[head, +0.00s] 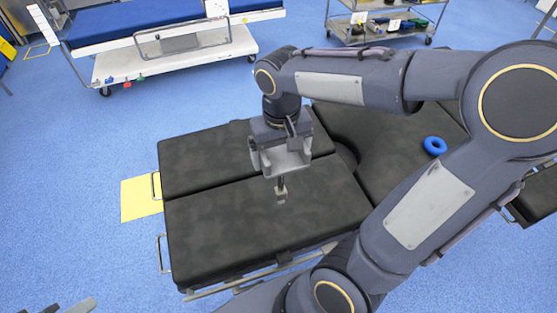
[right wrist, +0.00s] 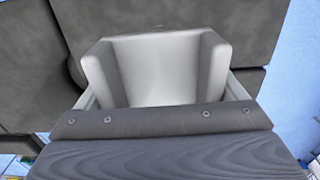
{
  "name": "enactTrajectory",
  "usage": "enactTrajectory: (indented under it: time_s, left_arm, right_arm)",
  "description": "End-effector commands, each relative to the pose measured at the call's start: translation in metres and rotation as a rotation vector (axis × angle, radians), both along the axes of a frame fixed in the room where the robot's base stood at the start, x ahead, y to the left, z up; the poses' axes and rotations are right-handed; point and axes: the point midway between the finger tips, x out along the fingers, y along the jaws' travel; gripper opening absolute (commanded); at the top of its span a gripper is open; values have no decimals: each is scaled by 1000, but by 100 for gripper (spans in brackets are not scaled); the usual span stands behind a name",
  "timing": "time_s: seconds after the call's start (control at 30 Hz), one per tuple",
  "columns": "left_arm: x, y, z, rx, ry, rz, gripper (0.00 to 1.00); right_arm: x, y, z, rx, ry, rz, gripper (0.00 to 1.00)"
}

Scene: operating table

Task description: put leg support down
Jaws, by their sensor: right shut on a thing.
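The leg support (head: 288,161) is a pale grey, U-shaped piece with a short post below it. My right gripper (head: 276,143) is shut on it and holds it upright over the dark padded operating table (head: 230,222). The post's lower end appears close to the pad; I cannot tell whether it touches. In the right wrist view the support's trough (right wrist: 155,72) fills the middle, in front of my gripper. The finger contact is hidden there. Only small tips of my left gripper (head: 70,306) show at the bottom left edge; their opening is unclear.
A blue ring (head: 434,146) lies on the table's right section. Metal side rails (head: 161,252) run along the table edges. A bed with a blue mattress (head: 140,22) stands behind left, and a metal trolley (head: 352,31) behind right. A yellow floor patch (head: 137,199) lies at left.

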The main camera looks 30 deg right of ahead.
Motion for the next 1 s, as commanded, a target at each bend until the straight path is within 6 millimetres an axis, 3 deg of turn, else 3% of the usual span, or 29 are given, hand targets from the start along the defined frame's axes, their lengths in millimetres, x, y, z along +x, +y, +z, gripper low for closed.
enactTrajectory:
  time_s: [0.3, 1.0]
  left_arm:
    - [0, 0, -1, 0, 0, 0, 36]
    - [0, 0, -11, 0, 0, 0, 36]
  right_arm:
    - [6, 2, -36, 1, 3, 0, 64]
    - [6, 2, -51, 1, 0, 0, 64]
